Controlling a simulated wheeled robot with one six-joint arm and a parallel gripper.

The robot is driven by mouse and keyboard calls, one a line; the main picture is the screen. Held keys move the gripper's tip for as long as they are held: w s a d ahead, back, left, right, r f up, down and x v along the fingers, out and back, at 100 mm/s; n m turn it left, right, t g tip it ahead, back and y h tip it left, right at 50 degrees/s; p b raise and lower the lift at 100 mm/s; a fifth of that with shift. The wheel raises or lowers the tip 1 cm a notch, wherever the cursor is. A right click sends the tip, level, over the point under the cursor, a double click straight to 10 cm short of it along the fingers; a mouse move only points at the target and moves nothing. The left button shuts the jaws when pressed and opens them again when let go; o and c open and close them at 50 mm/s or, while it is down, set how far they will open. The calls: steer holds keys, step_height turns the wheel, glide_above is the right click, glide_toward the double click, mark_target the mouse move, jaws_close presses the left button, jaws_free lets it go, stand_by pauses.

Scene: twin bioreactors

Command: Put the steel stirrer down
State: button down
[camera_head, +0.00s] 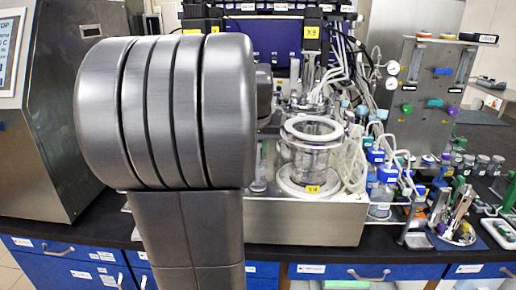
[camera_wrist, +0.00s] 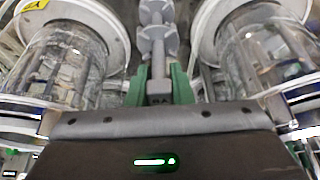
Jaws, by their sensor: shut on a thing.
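My gripper (camera_wrist: 160,88) has green fingers, shut on the grey steel stirrer (camera_wrist: 158,32) at its lower end in the wrist view. The stirrer's shaft and bladed parts stretch away from the fingers, toward the top of the picture. It lies between two glass vessels: a left one (camera_wrist: 68,65) and a right one (camera_wrist: 262,60), each with a pale ring. I cannot tell whether the stirrer touches anything. In the head view my arm covers the middle left, and the gripper and stirrer do not show clearly.
A tool holder (camera_head: 455,230) stands at the front right. A steel cabinet (camera_head: 48,130) stands at the left.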

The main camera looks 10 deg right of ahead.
steer(key=shift+f, duration=0.15)
steer(key=c, duration=1.3)
jaws_free()
steer(key=shift+r, duration=0.25)
steer(key=v, duration=1.2)
steer(key=shift+s+f, duration=0.1)
